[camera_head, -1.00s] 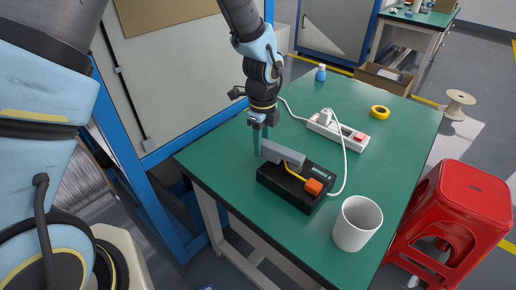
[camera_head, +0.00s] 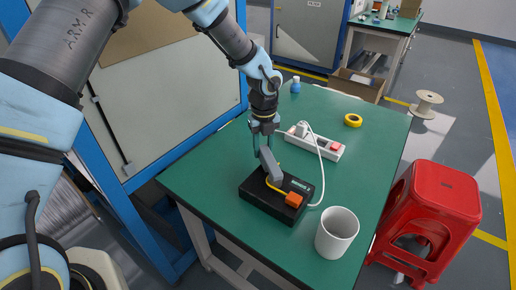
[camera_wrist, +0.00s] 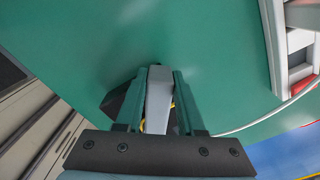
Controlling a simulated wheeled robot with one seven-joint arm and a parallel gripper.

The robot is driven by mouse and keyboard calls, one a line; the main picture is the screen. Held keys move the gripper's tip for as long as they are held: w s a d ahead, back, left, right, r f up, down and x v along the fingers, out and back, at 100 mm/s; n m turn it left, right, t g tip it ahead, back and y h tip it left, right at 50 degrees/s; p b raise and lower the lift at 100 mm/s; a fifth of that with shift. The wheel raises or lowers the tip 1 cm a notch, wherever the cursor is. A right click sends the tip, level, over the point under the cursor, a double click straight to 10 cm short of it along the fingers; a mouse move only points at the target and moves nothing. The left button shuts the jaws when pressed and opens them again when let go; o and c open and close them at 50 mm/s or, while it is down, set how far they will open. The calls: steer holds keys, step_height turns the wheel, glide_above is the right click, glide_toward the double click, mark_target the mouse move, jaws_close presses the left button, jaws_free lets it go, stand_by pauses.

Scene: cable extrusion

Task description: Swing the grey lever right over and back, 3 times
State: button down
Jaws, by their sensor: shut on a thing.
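The grey lever (camera_head: 270,164) stands on a black box (camera_head: 262,205) on the green table, tilted up and leaning toward the left in the head view. The box has an orange block (camera_head: 294,199) and a yellow cable. My gripper (camera_head: 263,147) is shut on the upper end of the lever. In the wrist view the lever (camera_wrist: 159,98) sits between the two green fingers of my gripper (camera_wrist: 160,85). Most of the black box is hidden there behind the gripper.
A white mug (camera_head: 337,233) stands right of the box. A power strip (camera_head: 327,149) with a white cable lies behind it, near a yellow tape roll (camera_head: 353,120) and a blue bottle (camera_head: 295,85). A red stool (camera_head: 431,215) stands right of the table (camera_head: 210,170).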

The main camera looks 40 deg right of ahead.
steer(key=shift+d+m, duration=0.25)
steer(key=shift+m, duration=0.05)
steer(key=shift+s, duration=0.1)
steer(key=c, duration=0.5)
jaws_free()
step_height(320, 180, up, 11)
steer(key=shift+f+b, duration=0.1)
steer(key=shift+b, duration=1.1)
